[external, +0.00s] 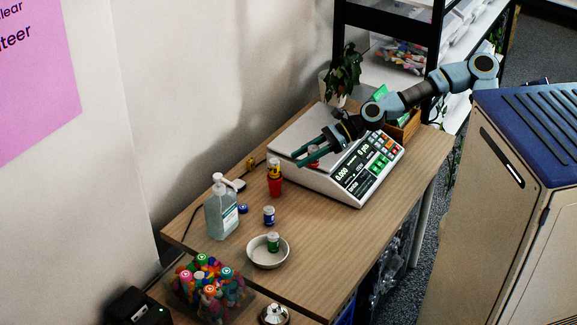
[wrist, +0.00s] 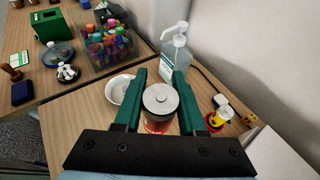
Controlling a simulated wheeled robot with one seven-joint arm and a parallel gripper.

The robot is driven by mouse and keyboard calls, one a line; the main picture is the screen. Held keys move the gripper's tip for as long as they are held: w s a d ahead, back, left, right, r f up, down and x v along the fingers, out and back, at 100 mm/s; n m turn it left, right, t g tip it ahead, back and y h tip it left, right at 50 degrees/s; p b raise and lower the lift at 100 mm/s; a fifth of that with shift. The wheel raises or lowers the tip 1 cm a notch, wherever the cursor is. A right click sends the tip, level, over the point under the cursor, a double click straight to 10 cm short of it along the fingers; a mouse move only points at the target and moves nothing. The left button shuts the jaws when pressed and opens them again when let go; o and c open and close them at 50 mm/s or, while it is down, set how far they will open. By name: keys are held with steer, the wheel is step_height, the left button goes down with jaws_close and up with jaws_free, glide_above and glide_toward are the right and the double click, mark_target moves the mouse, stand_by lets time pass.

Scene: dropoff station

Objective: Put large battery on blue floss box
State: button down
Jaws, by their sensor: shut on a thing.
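My gripper (external: 310,153) is above the left part of the scale in the external view. In the wrist view my gripper (wrist: 160,80) has its two green fingers on either side of a thick cylinder, the large battery (wrist: 160,99), with a silver top and reddish side. The gripper is shut on it; the external view shows little of it. A small flat blue item, perhaps the blue floss box (external: 242,208), lies beside the sanitizer bottle in the external view. I cannot make it out in the wrist view.
A sanitizer bottle (external: 221,209), a red cup (external: 275,186) with a yellow item, a blue can (external: 269,216) and a white bowl (external: 262,257) holding a green can stand left of the scale (external: 350,180). A marker bin (external: 196,290) is at the front.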

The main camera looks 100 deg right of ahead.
step_height(320, 180, up, 9)
steer(key=m+g+h+b, duration=0.3)
steer(key=m+g+h, duration=0.1)
steer(key=m+h, duration=0.75)
glide_above(238, 185)
steer(key=s+d, duration=0.1)
steer(key=d, duration=0.2)
step_height(238, 185, down, 9)
step_height(238, 185, up, 9)
steer(key=w+m+g+h+b, duration=0.2)
steer(key=m+g+h, duration=0.2)
steer(key=m+g, duration=0.25)
steer(key=shift+s+d+f+p, duration=0.15)
steer(key=shift+f+p, duration=0.1)
steer(key=shift+f, duration=4.5)
steer(key=shift+d+f+p, duration=0.15)
steer(key=shift+f+p, duration=0.1)
steer(key=shift+f, duration=4.45)
steer(key=shift+s+d+f+p, duration=0.15)
steer(key=shift+f+p, duration=0.1)
steer(key=shift+f, duration=4.5)
steer(key=shift+w+f+b, duration=0.1)
steer(key=shift+f+b, duration=0.1)
steer(key=shift+b, duration=0.1)
steer(key=shift+c, duration=2.4)
jaws_free()
steer(key=shift+r, duration=0.1)
